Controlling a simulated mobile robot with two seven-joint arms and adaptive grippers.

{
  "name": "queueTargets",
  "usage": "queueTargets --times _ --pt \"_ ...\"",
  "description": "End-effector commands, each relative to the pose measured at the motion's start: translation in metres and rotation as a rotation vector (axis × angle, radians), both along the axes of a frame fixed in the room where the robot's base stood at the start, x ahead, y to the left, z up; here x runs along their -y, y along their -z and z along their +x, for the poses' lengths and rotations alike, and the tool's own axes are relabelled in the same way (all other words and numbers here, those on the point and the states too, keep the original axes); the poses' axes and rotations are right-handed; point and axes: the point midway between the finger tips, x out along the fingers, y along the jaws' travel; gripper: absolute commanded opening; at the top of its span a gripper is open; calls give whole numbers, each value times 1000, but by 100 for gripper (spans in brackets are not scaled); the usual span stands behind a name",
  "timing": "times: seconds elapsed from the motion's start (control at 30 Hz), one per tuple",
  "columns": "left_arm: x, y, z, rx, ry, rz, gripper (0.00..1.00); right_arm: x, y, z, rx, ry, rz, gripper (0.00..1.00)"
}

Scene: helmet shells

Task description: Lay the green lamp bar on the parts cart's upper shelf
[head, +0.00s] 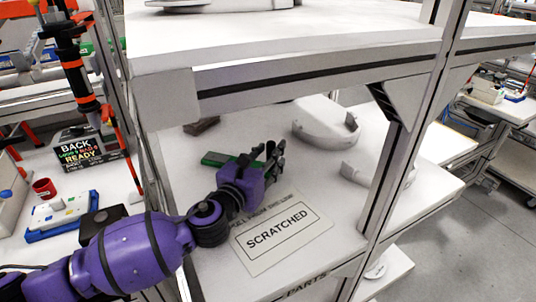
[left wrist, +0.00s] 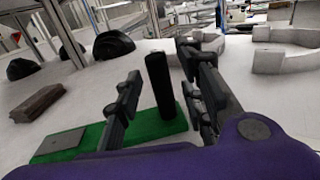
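The green lamp bar (head: 216,159) lies flat on the cart's lower visible shelf (head: 185,215), under the upper shelf (head: 290,40). In the left wrist view it is a green slab (left wrist: 62,141) with a grey patch at its left end and a black upright post (left wrist: 162,88) on it. My left gripper (head: 274,160) reaches in from the left under the upper shelf. Its fingers (left wrist: 165,100) are apart, one on each side of the post, with a visible gap at the left finger. Contact at the right finger is unclear. My right gripper is not in view.
A "SCRATCHED" label (head: 278,230) lies on the same shelf. White curved shells (head: 325,127) and a brown block (left wrist: 37,103) sit around the bar. A cart post (head: 405,135) stands at the right. The upper shelf's middle is bare, with a white object (head: 225,6) at its back.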

Motion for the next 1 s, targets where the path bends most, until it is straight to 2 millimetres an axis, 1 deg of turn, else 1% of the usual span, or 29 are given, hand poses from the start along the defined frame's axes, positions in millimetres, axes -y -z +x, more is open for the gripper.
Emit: queueTargets --times 0.17,0.27,0.37,0.7,0.83,1.0 --pt "0 -1 0 1 0 1 36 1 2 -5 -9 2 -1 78" --pt "0 -7 0 3 0 1 36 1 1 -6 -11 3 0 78" --pt "-8 -3 -11 0 -1 1 36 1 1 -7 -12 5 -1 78" --pt "-46 -2 -73 -3 0 1 36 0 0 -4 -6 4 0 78" --pt "-56 -2 -90 -2 -1 1 36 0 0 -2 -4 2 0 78" --pt "-62 -3 -101 -1 0 -1 36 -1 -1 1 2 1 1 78"
